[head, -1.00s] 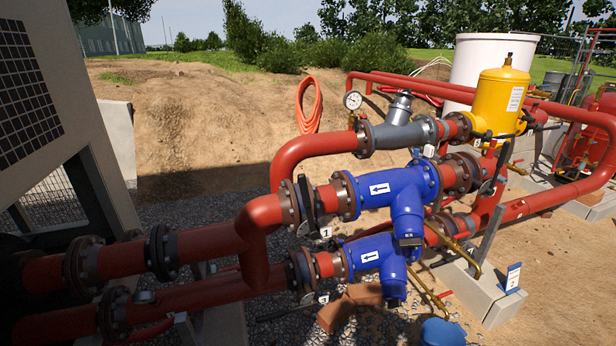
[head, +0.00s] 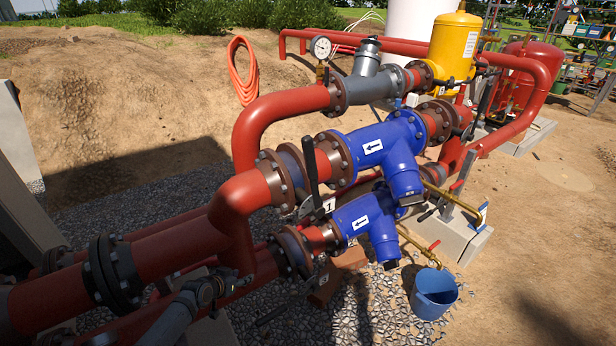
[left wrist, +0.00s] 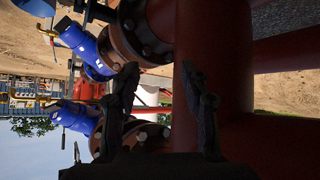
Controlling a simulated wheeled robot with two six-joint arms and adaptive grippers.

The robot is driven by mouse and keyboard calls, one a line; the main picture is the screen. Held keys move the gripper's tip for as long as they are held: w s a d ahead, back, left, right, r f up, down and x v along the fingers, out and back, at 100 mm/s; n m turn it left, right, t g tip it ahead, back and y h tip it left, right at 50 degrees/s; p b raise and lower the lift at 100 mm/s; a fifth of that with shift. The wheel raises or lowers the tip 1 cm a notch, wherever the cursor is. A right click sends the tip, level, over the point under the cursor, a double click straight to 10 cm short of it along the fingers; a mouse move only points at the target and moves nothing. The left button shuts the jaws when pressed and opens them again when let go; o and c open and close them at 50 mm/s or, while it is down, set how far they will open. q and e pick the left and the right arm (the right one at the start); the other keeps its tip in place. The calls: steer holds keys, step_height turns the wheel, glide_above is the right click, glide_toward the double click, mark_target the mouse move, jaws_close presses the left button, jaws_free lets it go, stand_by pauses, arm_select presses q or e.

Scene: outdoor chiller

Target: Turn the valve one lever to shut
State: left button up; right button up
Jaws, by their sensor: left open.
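Valve one's black lever (head: 311,165) stands nearly upright at the flange left of the upper blue strainer (head: 372,150). A white tag marked 1 (head: 328,205) is just below it. My left gripper (head: 222,286) is low at the left in the head view, in front of the red pipes and below and left of the lever, apart from it. In the left wrist view its two dark fingers (left wrist: 162,88) are spread, with a red pipe behind the gap and nothing held. I cannot pick out the lever clearly in that dark view. My right gripper is out of view.
The red elbow pipe (head: 240,205) lies between my left gripper and the upper valve. A lower blue strainer (head: 365,222) is beneath the upper one. A blue bucket (head: 434,293) stands on the gravel at the right. Open dirt (head: 530,240) lies beyond it.

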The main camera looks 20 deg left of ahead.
arm_select(q)
steer(key=w+d+r+m+t+h+b, duration=0.1)
steer(key=w+d+r, duration=0.15)
steer(key=r, duration=0.25)
steer(key=w+d+r+m+t+h+b, duration=0.1)
steer(key=w+r+h+b, duration=0.1)
steer(key=w+r, duration=0.3)
steer(key=m+t+h+b, duration=0.3)
steer(key=m+h, duration=0.3)
steer(key=h, duration=0.1)
glide_toward(305, 156)
steer(key=w, duration=0.1)
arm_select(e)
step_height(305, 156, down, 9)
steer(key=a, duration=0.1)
arm_select(q)
steer(key=p+x, duration=0.5)
steer(key=x, duration=0.5)
steer(key=shift+d, duration=0.3)
steer(key=shift+w+d+f, duration=0.1)
steer(key=shift+w+d, duration=0.05)
steer(key=shift+w, duration=0.05)
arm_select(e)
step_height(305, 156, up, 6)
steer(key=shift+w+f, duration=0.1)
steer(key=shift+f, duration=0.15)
arm_select(q)
jaws_close()
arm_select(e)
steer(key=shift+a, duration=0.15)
